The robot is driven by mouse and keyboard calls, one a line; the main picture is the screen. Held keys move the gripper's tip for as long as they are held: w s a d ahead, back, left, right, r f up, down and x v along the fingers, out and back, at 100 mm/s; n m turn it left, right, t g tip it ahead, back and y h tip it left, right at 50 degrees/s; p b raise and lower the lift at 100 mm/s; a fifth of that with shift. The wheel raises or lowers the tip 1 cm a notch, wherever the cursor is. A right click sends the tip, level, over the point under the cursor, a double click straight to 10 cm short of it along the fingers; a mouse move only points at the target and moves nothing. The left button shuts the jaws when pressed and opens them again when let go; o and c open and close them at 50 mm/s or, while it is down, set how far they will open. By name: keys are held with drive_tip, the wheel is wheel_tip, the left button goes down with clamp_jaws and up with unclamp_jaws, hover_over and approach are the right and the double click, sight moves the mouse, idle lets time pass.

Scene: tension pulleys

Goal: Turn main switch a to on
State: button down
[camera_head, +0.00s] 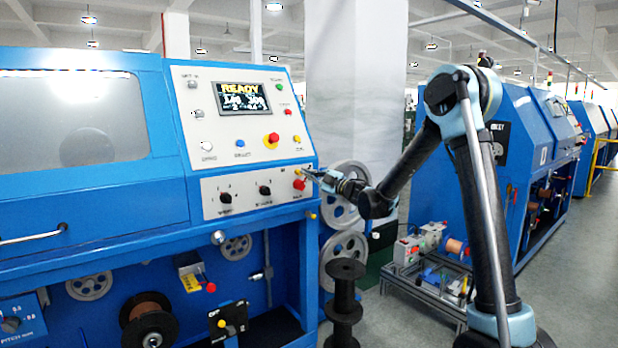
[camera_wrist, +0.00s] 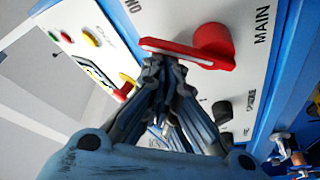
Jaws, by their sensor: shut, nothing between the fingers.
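The main switch is a red rotary knob with a long red handle on the lower white panel of the blue machine. It shows in the wrist view (camera_wrist: 212,42), beside the lettering MAIN, and small in the head view (camera_head: 299,185). In the wrist view its handle reaches left from the round red hub, with lettering above its free end. My gripper is shut and empty, its fingertips (camera_wrist: 168,68) right by the handle's middle; whether they touch it I cannot tell. In the head view my gripper (camera_head: 311,178) comes to the panel from the right.
A black knob (camera_wrist: 222,110) sits below the main switch in the wrist view. On the upper panel are a screen reading READY (camera_head: 241,97) and a red emergency button on yellow (camera_head: 272,139). Pulley wheels (camera_head: 341,193) stand close by my gripper. Open floor lies right.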

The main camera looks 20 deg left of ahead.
drive_tip(key=shift+w+d+f+m+t, duration=0.1)
drive_tip(key=shift+w+d+m+t, duration=0.1)
drive_tip(key=shift+m, duration=0.4)
drive_tip(key=shift+w+d+m+t, duration=0.1)
drive_tip(key=shift+w+m+t, duration=0.1)
drive_tip(key=shift+m, duration=0.4)
